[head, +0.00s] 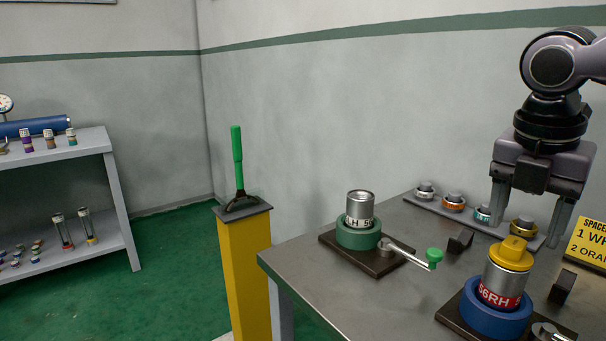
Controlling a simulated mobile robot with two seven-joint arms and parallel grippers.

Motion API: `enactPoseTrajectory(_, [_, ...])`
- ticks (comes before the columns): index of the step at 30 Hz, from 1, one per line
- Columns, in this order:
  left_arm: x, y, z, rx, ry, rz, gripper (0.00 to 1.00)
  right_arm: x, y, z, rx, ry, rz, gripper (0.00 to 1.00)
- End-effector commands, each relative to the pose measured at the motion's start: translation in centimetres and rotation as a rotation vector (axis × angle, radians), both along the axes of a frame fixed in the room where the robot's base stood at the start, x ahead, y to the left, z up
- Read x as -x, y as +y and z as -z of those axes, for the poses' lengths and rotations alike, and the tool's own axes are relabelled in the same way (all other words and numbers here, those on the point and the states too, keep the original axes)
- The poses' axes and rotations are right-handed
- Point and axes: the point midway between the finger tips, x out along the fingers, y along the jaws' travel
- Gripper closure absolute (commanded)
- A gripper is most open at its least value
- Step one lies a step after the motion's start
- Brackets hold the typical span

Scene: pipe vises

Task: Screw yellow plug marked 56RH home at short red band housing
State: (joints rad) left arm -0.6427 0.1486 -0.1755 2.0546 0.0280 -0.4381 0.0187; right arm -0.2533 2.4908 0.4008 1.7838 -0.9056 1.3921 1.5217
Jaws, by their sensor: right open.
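The yellow plug (511,254) sits on top of the short silver housing with the red band (499,297). The band reads about "6RH"; I cannot read any mark on the plug itself. The housing stands upright in a blue round vise (496,318) on a dark base. I cannot tell how deep the plug's thread is in. My right gripper (527,225) is open, fingers pointing down, just above and around the line of the plug in the picture; it is not visibly touching it. My left gripper is not in view.
A silver housing with a white band (360,210) stands in a green vise (358,235) with a green-knobbed crank (433,257). A grey rack (470,220) of several caps lies behind. A yellow sign (588,243) is at right. A green lever (237,160) tops a yellow post.

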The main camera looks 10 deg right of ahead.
Motion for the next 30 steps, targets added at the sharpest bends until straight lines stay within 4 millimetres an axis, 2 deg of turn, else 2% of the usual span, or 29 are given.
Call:
enactPoseTrajectory(1, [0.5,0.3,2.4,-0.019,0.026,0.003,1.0,0.0,0.0,0.6,-0.001,-0.002,-0.048,0.38])
enactPoseTrajectory(9, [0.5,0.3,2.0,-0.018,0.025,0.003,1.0,0.0,-0.2,0.6,0.0,-0.004,-0.323,0.38])
enactPoseTrajectory(16, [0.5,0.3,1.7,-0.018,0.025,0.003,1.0,-0.1,-0.3,0.5,0.001,-0.004,-0.425,0.38])
enactPoseTrajectory(24, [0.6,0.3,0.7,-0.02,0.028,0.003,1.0,-0.1,-0.4,0.3,0.003,-0.006,-0.712,0.38])
enactPoseTrajectory(30, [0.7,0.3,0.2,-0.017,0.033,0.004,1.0,-0.1,-0.4,0.3,0.005,-0.005,-0.783,0.38])
